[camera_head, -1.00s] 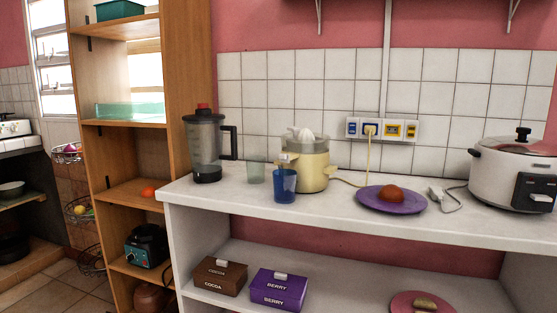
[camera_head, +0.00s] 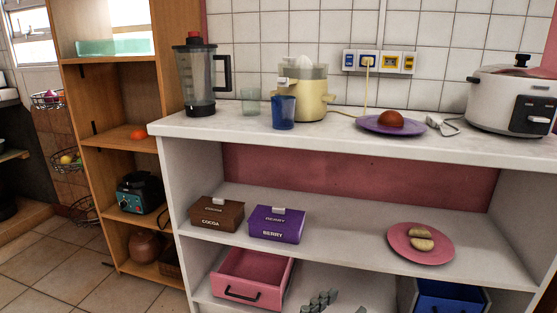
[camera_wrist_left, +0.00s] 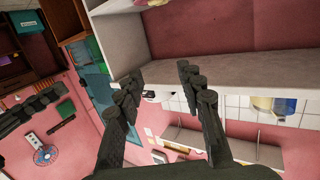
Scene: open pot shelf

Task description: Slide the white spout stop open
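The cream juicer (camera_head: 312,101) stands on the white counter, with a clear top and a white cone. A small white piece (camera_head: 284,82) at its left side looks like the spout stop; it is too small to tell its position. A blue cup (camera_head: 284,113) stands in front, below it. My left gripper (camera_wrist_left: 158,76) is open and empty in the left wrist view, apart from the juicer (camera_wrist_left: 262,103). Dark gripper fingers (camera_head: 320,301) show at the head view's bottom edge, well below the counter; I cannot tell which arm's. Dark finger-like parts (camera_wrist_left: 30,110) also show at the wrist view's left.
A blender (camera_head: 200,80) and clear cup (camera_head: 250,101) stand left of the juicer. A purple plate (camera_head: 368,124) and a cooker (camera_head: 505,95) stand right. A yellow cord runs behind. The shelf below holds boxes (camera_head: 277,226) and a pink plate (camera_head: 398,240). The counter's front edge is clear.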

